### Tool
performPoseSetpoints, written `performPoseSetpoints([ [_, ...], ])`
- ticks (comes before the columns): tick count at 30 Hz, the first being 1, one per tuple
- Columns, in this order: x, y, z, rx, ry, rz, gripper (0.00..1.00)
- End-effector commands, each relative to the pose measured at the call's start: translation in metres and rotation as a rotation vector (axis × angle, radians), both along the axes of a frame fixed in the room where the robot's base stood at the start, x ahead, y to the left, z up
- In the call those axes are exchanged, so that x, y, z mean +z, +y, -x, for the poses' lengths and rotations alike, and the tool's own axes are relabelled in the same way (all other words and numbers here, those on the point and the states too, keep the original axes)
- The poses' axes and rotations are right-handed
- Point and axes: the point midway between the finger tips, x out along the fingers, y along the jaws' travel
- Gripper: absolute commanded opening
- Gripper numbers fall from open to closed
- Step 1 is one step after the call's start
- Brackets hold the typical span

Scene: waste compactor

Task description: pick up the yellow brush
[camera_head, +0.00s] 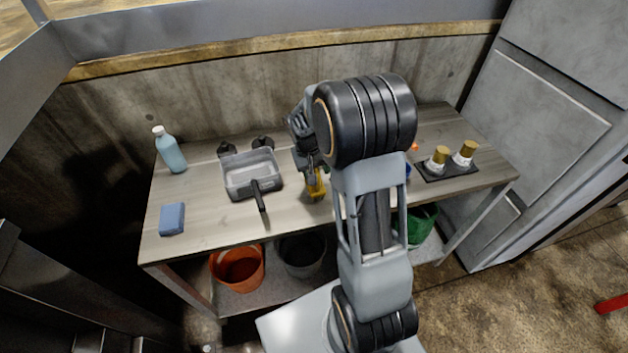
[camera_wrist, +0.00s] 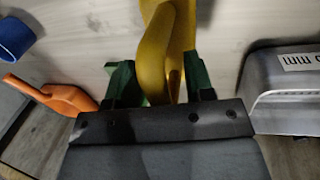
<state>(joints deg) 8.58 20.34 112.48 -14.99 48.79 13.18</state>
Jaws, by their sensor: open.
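The yellow brush (camera_head: 316,186) lies on the workbench (camera_head: 220,212), just below my gripper (camera_head: 311,168) in the head view. In the wrist view, a yellow curved part of the brush (camera_wrist: 166,45) runs between the two green fingertips of my gripper (camera_wrist: 159,82). The fingers are apart, one on each side of it. I cannot tell whether either finger touches the brush. My arm and gripper hide part of the brush in the head view, and its far end runs out of the wrist view.
A grey pan (camera_head: 238,184) with a black handle lies to the left. A blue sponge (camera_head: 172,219) and a pale blue bottle (camera_head: 170,150) are farther left. An orange scoop (camera_wrist: 68,98) and a blue round item (camera_wrist: 15,40) show in the wrist view.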

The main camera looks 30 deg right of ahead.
Motion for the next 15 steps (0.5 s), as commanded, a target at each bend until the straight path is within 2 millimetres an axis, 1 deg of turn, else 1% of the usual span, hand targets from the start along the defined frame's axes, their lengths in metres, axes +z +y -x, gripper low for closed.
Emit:
performPoseSetpoints([
  [6,-0.0004,-0.0002,0.0,0.0,0.0,0.0,0.48],
  [15,-0.0001,-0.0001,-0.0001,0.0,0.0,0.0,0.19],
])
